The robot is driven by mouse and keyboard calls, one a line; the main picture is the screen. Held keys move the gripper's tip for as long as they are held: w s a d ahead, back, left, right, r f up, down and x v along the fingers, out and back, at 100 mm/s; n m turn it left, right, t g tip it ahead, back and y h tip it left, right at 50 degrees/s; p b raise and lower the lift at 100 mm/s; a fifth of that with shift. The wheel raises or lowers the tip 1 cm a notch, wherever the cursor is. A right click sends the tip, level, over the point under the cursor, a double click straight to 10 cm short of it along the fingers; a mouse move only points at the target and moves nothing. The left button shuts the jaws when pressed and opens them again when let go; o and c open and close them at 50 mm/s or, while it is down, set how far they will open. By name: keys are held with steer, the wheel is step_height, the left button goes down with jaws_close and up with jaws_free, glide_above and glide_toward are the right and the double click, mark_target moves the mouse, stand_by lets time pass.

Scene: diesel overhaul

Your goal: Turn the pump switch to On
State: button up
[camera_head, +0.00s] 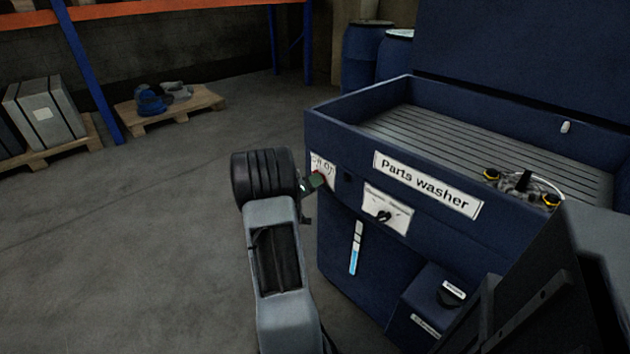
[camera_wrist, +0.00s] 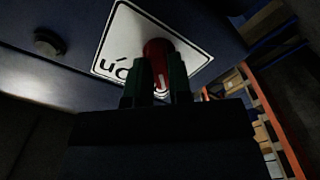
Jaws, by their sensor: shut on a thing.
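The parts washer (camera_head: 340,135) is a dark blue cabinet with an open slatted basin on top. The pump switch is a red knob on a white label plate (camera_head: 318,163) at the left end of its front. In the wrist view the red switch (camera_wrist: 157,56) sits between the two fingers of my gripper (camera_wrist: 156,88), and part of the plate's lettering is covered. My gripper (camera_head: 313,182) is shut on the switch. The way the switch points cannot be read, as the fingers hide much of it.
A white dial panel (camera_head: 387,209) and the "Parts washer" sign (camera_head: 427,185) are right of the switch. A part with yellow caps (camera_head: 522,187) lies in the basin. A dark round knob (camera_wrist: 49,42) shows in the wrist view.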

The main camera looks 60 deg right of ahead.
steer(key=m+b, duration=0.5)
steer(key=m, duration=0.1)
steer(key=m+b, duration=1.1)
steer(key=m, duration=0.1)
steer(key=shift+s+a+b, duration=0.1)
steer(key=shift+s+b, duration=0.2)
steer(key=shift+b, duration=0.05)
steer(key=o, duration=1.5)
